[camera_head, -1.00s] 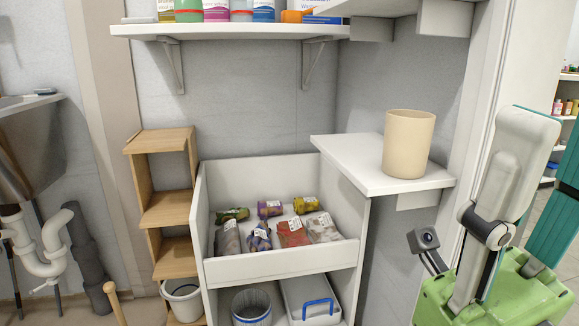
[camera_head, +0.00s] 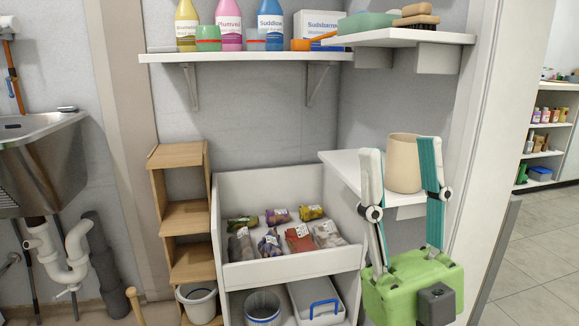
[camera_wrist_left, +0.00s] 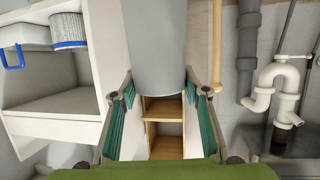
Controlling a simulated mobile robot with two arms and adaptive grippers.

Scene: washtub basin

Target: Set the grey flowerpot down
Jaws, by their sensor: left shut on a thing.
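The grey flowerpot (camera_wrist_left: 158,40) fills the upper middle of the left wrist view as a smooth grey cylinder. My left gripper (camera_wrist_left: 159,76) is shut on it, with one finger at each side. What lies under the pot is hidden. The left gripper and this pot do not show in the head view. My right gripper (camera_head: 403,158) is open at the right of the head view, its fingers pointing up. A beige pot (camera_head: 404,165) stands upright on the white side shelf (camera_head: 345,165), seen between those fingers; I cannot tell whether they touch it.
Wooden steps (camera_head: 187,218) stand left of a white bin (camera_head: 290,270) holding several packets. A white bucket (camera_head: 197,302) is at the steps' foot. A metal sink (camera_head: 40,165) with pipes is at left. Bottles (camera_head: 229,25) and brushes (camera_head: 416,15) occupy the upper shelves.

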